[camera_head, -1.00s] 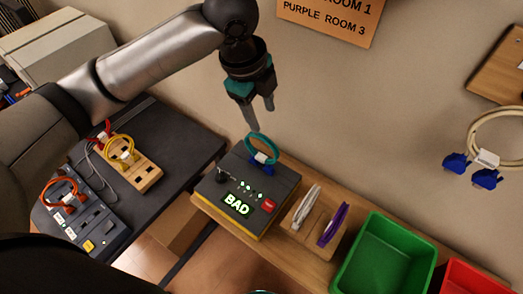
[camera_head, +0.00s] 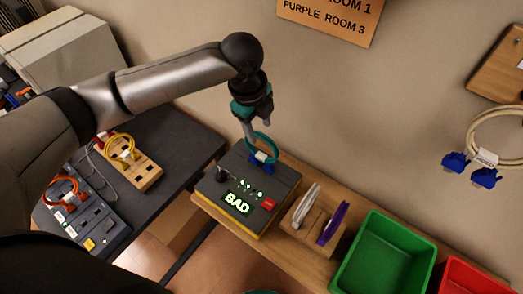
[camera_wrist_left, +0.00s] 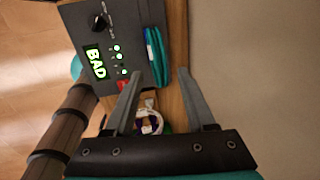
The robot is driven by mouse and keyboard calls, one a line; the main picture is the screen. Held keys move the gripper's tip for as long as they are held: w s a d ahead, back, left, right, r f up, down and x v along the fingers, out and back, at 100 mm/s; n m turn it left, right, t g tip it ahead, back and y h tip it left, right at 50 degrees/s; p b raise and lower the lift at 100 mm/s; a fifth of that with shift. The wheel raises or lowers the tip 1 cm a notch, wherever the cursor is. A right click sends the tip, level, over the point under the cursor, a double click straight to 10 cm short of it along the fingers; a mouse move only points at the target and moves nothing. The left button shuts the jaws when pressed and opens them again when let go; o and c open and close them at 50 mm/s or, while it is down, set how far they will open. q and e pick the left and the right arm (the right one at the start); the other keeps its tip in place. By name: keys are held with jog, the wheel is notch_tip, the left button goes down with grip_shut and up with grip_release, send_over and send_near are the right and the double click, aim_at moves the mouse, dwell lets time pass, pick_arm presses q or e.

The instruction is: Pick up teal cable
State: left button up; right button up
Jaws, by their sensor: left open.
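The teal cable (camera_head: 263,142) is a loop standing at the back edge of a dark tester box (camera_head: 213,187), with a blue plug and a white tag at its base. My left gripper (camera_head: 257,130) points down with fingers open, just above and beside the loop. In the left wrist view the teal cable (camera_wrist_left: 154,52) shows beyond the open fingers (camera_wrist_left: 161,72), roughly between their tips. I cannot tell whether a finger touches it. The tester display reads BAD. My right gripper is not in view.
A wooden holder (camera_head: 303,232) with a white and a purple cable stands right of the tester, then a green bin (camera_head: 382,255) and a red bin (camera_head: 470,277). A wall rises close behind. A dark table (camera_head: 185,150) with yellow and red cables is at left.

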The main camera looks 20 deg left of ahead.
aim_at(262, 135)
pick_arm(q)
jog(key=shift+w+d+f, duration=0.1)
jog(key=shift+w+f, duration=0.05)
jog(key=shift+f, duration=0.6)
jog(key=shift+w+d+f, duration=0.1)
jog(key=shift+w+f, duration=0.05)
jog(key=shift+f, duration=0.6)
jog(key=shift+w+d+f, duration=0.1)
jog(key=shift+w+f, duration=0.05)
jog(key=shift+f, duration=0.6)
grip_shut()
